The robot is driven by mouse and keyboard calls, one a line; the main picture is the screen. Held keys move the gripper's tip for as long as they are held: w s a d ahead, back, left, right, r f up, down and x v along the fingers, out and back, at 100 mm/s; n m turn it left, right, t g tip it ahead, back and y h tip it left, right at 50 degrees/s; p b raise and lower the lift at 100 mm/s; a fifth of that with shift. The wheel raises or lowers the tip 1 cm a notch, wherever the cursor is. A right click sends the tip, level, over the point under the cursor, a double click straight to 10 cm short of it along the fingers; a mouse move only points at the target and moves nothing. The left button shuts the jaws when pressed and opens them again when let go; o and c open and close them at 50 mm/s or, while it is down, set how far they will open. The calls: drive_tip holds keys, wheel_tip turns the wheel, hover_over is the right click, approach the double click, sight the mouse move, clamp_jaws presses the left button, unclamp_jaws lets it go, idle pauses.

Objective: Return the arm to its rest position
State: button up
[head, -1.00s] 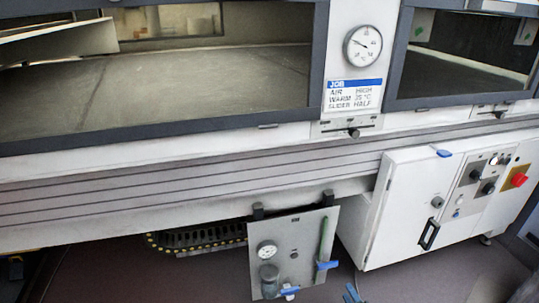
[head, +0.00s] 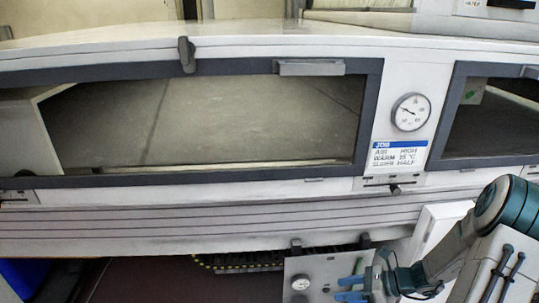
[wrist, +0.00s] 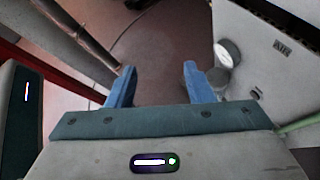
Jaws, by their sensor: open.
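My gripper (head: 351,289) shows at the bottom right of the head view, in front of the small valve panel (head: 300,272) below the tunnel. Its blue fingers are apart with nothing between them. In the wrist view my gripper (wrist: 155,82) also shows spread and empty, above the dark red floor. My arm is bent, coming in from the right edge of the head view. It hides part of the valve panel and most of the white control cabinet (head: 440,222).
The curing tunnel has a large window (head: 215,120), a round gauge (head: 411,112) and a job card (head: 398,155). A slider (head: 394,190) sits below the card. In the wrist view the valve panel (wrist: 262,50) is close on the right; floor (wrist: 165,40) shows ahead.

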drive_tip(key=s+a+r+n+h+p, duration=0.2)
drive_tip(key=s+r+n+h+p, duration=0.2)
drive_tip(key=r+n, duration=0.4)
drive_tip(key=s+a+r+n+h+p, duration=0.2)
drive_tip(key=s+r+n+h+p, duration=0.2)
drive_tip(key=r+n, duration=0.4)
drive_tip(key=s+a+r+n+h+p, duration=0.2)
drive_tip(key=s+r+n+h+p, duration=0.2)
drive_tip(key=r, duration=1.5)
drive_tip(key=s+n+p, duration=0.2)
drive_tip(key=s+n, duration=0.1)
drive_tip(key=n, duration=0.1)
drive_tip(key=shift+r, duration=0.35)
